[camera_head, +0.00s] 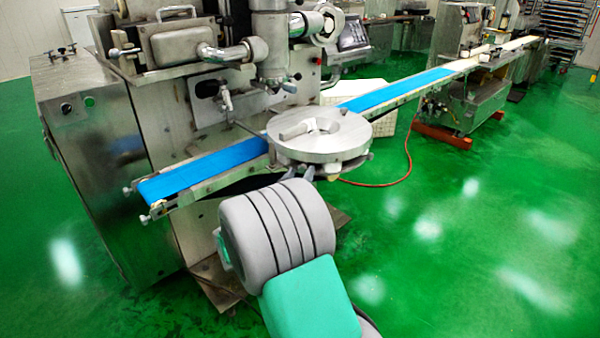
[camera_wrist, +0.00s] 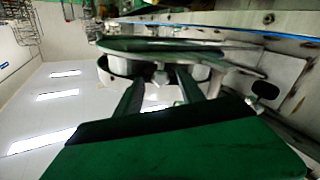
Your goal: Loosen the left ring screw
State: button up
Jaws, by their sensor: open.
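A round metal ring plate (camera_head: 320,148) sits over the conveyor beside the machine; its edge also shows in the wrist view (camera_wrist: 135,46). My gripper (camera_head: 299,172) is just below the plate's near edge, mostly hidden by my arm. In the wrist view my gripper (camera_wrist: 160,80) is open, with two dark fingers reaching toward the plate's underside. A small metal screw-like part (camera_wrist: 161,75) shows between the fingertips, and I cannot tell whether they touch it. It is dim, so I cannot be sure that it is the left ring screw.
A blue conveyor belt (camera_head: 205,174) runs under the plate and off to the back right. The steel machine (camera_head: 130,140) stands at the left. A dark-ended knob (camera_wrist: 265,90) is right of the fingers in the wrist view. The green floor (camera_head: 470,220) is clear at the right.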

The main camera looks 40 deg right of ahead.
jog(key=shift+w+d, duration=0.1)
grip_shut()
dwell(0.5)
